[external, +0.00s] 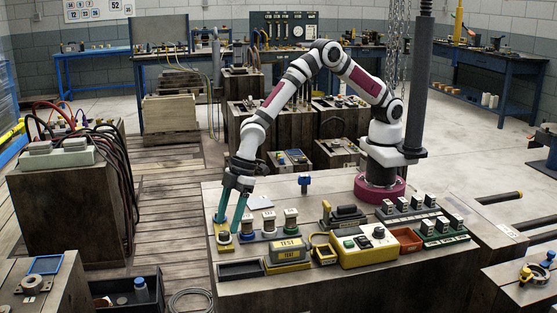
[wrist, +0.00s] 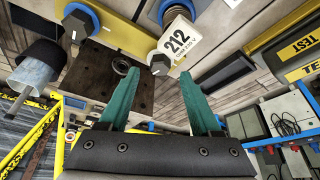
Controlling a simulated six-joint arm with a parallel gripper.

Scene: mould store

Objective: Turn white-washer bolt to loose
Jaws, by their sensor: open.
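My gripper (external: 228,226) points down over the front left corner of the bench, close to a row of small capped fittings. Its two teal fingers are apart, also in the wrist view (wrist: 159,75), and nothing shows clasped between them. In the wrist view, a dark hex bolt head (wrist: 159,63) shows near the fingertips beside a white "212" tag (wrist: 179,40). Another dark hex head (wrist: 75,24) with a blue surround is at upper left.
Right of my gripper are capped fittings (external: 291,217), a yellow TEST block (external: 286,253) and a yellow control box (external: 364,250). A dark tray (external: 241,270) lies at the bench's front left. A red bin (external: 405,239) stands farther right. The bench's back left is mostly clear.

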